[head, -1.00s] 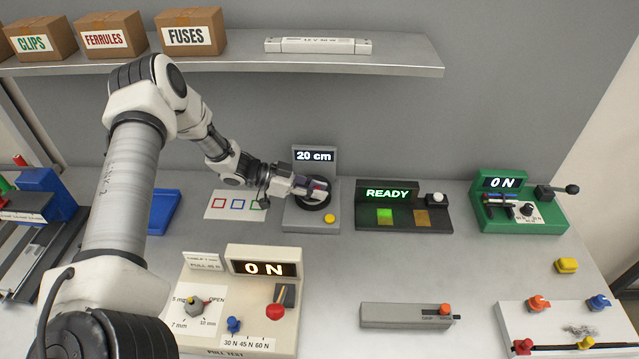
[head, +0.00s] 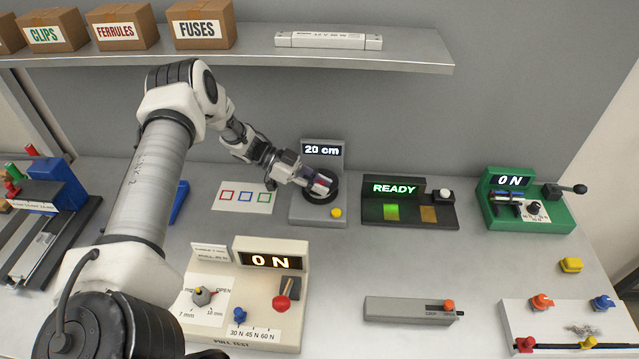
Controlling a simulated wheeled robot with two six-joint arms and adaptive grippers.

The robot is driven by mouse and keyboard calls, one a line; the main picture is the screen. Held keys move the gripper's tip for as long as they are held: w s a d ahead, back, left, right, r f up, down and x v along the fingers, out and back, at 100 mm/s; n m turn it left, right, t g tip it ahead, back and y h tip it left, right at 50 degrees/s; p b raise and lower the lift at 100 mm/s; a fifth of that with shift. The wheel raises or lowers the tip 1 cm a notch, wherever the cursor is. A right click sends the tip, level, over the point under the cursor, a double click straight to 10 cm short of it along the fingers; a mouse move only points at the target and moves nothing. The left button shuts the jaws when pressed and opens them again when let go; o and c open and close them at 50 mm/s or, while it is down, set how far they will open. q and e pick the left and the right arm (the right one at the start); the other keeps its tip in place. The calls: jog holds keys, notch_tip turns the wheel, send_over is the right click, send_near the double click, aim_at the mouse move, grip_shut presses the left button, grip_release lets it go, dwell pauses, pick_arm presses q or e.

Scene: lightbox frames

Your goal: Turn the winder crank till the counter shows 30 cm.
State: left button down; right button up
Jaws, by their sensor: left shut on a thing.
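The grey winder (head: 304,210) stands at the back middle of the table. Its counter (head: 322,150) reads 20 cm. A black round wheel (head: 334,197) sits on its top, and a yellow button (head: 336,212) is at its front right. My left gripper (head: 323,184) is over the wheel, shut on the crank knob, which the fingers mostly hide. My right gripper is not in view.
A READY station (head: 409,215) stands right of the winder, with a green tester (head: 545,216) beyond it. A card with coloured squares (head: 244,197) lies to the left. The cream pull tester (head: 235,305) is in front. A shelf (head: 400,63) hangs above.

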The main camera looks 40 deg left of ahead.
pick_arm(q)
jog(key=c, duration=1.1)
grip_release()
jog(key=shift+d, duration=0.1)
jog(key=shift+o, duration=0.2)
jog(key=v, duration=1.2)
jog(key=shift+w, duration=0.1)
